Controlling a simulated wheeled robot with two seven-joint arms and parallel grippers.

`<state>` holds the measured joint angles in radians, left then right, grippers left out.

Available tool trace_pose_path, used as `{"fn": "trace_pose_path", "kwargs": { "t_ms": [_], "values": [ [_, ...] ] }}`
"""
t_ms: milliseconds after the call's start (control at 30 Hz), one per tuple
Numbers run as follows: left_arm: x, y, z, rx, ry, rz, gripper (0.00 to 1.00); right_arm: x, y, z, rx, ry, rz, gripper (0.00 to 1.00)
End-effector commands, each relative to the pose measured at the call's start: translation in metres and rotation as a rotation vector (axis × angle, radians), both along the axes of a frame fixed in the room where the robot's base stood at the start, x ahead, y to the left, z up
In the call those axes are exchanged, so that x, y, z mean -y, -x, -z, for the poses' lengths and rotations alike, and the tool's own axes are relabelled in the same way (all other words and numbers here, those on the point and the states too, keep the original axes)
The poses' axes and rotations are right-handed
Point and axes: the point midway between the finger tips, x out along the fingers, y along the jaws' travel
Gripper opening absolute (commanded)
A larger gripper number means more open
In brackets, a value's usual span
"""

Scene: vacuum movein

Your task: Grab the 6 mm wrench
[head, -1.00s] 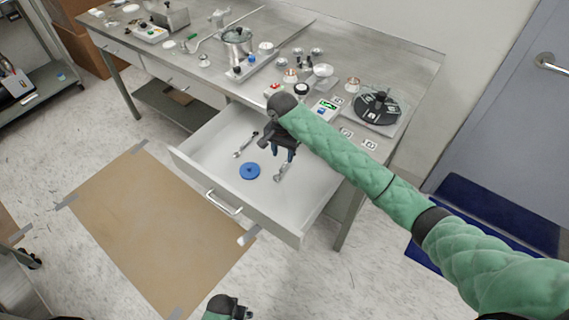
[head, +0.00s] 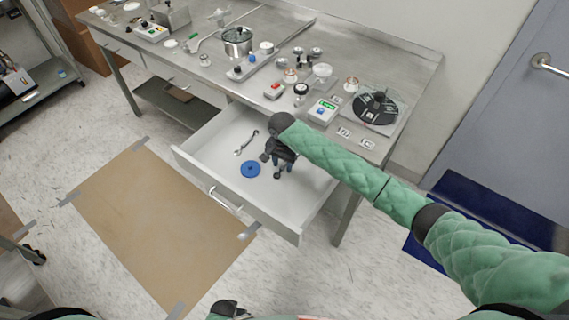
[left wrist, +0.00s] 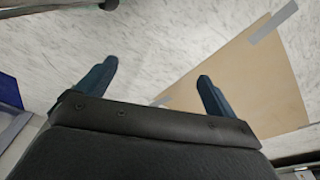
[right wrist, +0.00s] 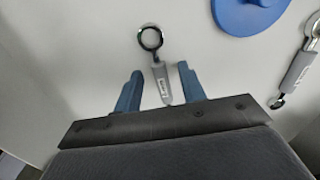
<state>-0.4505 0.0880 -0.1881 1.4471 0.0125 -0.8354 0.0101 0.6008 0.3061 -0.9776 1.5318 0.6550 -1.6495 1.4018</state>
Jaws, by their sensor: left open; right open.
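Two grey wrenches lie in the open white drawer (head: 208,152); their size labels are too small to read. One wrench (head: 246,143) lies left of my right gripper (head: 282,173) in the head view and at the right edge of the right wrist view (right wrist: 297,68). The other wrench (right wrist: 160,82) has its handle between the open fingers of my right gripper (right wrist: 160,75), its ring end pointing away. That wrench is mostly hidden by the gripper in the head view. My left gripper (left wrist: 152,78) is open and empty above the floor, away from the drawer.
A blue disc (head: 251,169) lies in the drawer between the wrenches; it also shows in the right wrist view (right wrist: 248,14). The drawer walls surround the right gripper. The metal table (head: 200,75) above holds a pot, a scale and several small items.

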Motion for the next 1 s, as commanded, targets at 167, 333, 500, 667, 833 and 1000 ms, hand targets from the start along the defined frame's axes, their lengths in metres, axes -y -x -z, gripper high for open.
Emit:
{"fn": "trace_pose_path", "kwargs": {
  "t_ms": [167, 333, 500, 667, 833, 1000],
  "values": [
    [0.0, 0.0, 0.0, 0.0, 0.0, 0.0, 0.93, 0.0, 0.0, 0.0, 0.0, 0.0, 0.0, 0.37],
    [0.0, 0.0, 0.0, 0.0, 0.0, 0.0, 0.93, 0.0, 0.0, 0.0, 0.0, 0.0, 0.0, 0.03],
    [0.0, 0.001, 0.0, -0.001, 0.0, -0.001, 0.93, 0.0, 0.0, 0.0, 0.0, 0.0, 0.0, 0.0],
    [0.0, 0.001, 0.001, -0.002, 0.0, -0.001, 0.93, 0.0, 0.0, -0.001, 0.0, 0.0, 0.0, 0.0],
    [0.001, 0.0, -0.001, -0.013, 0.0, -0.001, 0.93, -0.001, 0.0, -0.009, 0.0, -0.001, -0.001, 0.0],
    [0.01, -0.007, -0.032, -0.018, 0.012, -0.005, 0.93, -0.001, 0.0, -0.035, 0.001, -0.003, -0.001, 0.0]
  ]
}}
